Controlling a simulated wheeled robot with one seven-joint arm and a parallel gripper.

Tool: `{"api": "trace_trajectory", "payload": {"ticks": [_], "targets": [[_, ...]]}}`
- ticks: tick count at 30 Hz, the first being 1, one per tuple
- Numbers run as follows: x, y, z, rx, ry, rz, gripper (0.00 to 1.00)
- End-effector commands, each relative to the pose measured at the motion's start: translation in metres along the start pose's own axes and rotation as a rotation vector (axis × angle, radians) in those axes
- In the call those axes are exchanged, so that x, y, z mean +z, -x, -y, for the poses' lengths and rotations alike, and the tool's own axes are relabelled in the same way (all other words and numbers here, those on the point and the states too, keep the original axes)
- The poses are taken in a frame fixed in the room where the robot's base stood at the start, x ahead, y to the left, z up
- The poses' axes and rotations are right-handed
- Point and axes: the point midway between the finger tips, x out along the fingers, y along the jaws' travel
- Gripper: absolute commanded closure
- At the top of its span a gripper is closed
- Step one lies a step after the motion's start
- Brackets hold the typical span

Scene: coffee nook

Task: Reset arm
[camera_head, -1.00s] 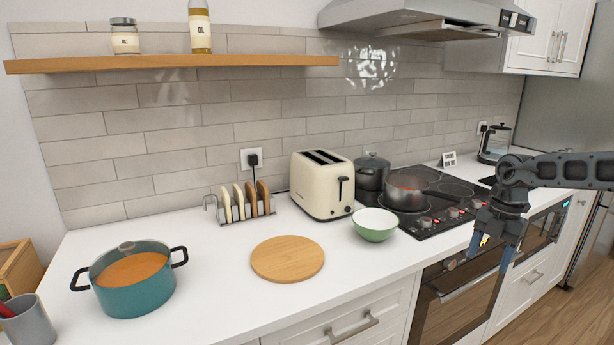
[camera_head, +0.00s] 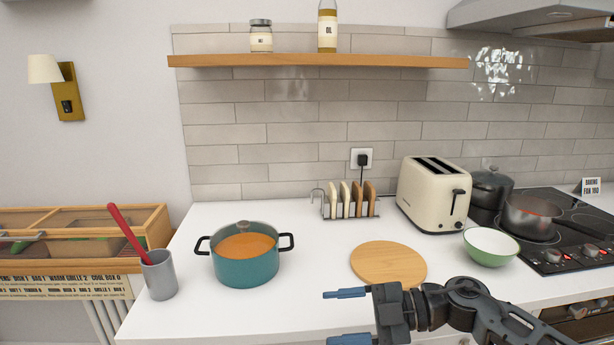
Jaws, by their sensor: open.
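My gripper (camera_head: 347,317) is at the bottom centre of the head view, in front of the counter's front edge. Its two blue-tipped fingers point left and stand apart, with nothing between them. My arm reaches in from the lower right corner. The round wooden board (camera_head: 388,264) lies on the counter just beyond the gripper. The teal pot (camera_head: 246,268) with orange contents and a lid stands to the left of the board, apart from the gripper.
On the white counter (camera_head: 310,272) stand a grey cup (camera_head: 159,277) with a red-handled utensil, a toast rack (camera_head: 350,201), a cream toaster (camera_head: 433,194), a green bowl (camera_head: 491,247) and a hob (camera_head: 560,232) with pans. A wooden case (camera_head: 80,262) is at left. A shelf (camera_head: 320,62) hangs above.

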Motion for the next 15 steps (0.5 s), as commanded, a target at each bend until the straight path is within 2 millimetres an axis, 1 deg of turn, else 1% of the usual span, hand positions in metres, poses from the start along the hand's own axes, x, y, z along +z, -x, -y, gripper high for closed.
{"api": "trace_trajectory", "payload": {"ticks": [1, 3, 6, 9, 10, 13, 15], "targets": [[-0.023, -0.026, -0.005, 0.074, 0.0, -0.073, 0.34], [-0.051, -0.051, -0.015, 0.174, 0.0, -0.152, 0.34], [-0.088, -0.075, -0.029, 0.322, -0.011, -0.249, 0.34], [-0.121, -0.088, -0.038, 0.466, -0.038, -0.33, 0.34], [-0.13, -0.09, -0.041, 0.511, -0.048, -0.349, 0.34], [-0.154, -0.092, -0.046, 0.655, -0.092, -0.404, 0.34], [-0.168, -0.089, -0.046, 0.753, -0.128, -0.43, 0.34]]}}
